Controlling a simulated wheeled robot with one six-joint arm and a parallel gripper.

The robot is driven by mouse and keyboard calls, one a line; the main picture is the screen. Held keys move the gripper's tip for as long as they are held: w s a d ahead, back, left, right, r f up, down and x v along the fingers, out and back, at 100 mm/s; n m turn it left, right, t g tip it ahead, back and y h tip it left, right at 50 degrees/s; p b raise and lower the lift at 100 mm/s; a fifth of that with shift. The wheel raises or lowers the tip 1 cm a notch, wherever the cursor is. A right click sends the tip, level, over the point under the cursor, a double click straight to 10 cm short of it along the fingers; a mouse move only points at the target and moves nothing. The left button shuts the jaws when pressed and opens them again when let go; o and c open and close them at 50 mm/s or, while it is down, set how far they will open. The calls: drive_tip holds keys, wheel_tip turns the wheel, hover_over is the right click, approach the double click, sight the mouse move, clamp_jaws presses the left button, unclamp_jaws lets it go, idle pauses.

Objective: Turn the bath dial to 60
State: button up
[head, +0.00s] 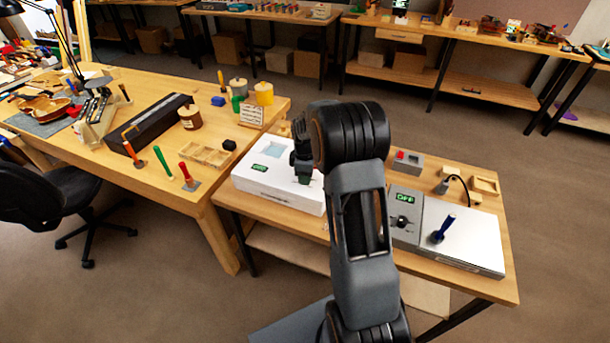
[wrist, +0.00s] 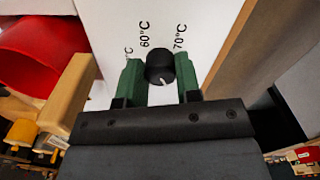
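The bath is a white box (head: 262,185) with a pale blue basin (head: 280,148) and a lit green display (head: 259,168), too small to read. My gripper (head: 303,177) is down at its right part and hides the dial in the head view. In the wrist view the bath dial (wrist: 160,67) is a round black knob with a short white pointer line. The green fingers of my gripper (wrist: 160,76) are on both sides of it, shut on it with no clear gap. Labels 60°C (wrist: 144,34) and 70°C (wrist: 180,36) are readable; another at left is partly hidden.
Right of my arm are a grey unit (head: 404,217) with a green display and black knob, and a white plate (head: 470,238) with a blue-handled tool. A red-button box (head: 407,161) stands behind. The workbench (head: 215,190) at left holds several tools.

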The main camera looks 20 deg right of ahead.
drive_tip(key=c, duration=0.4)
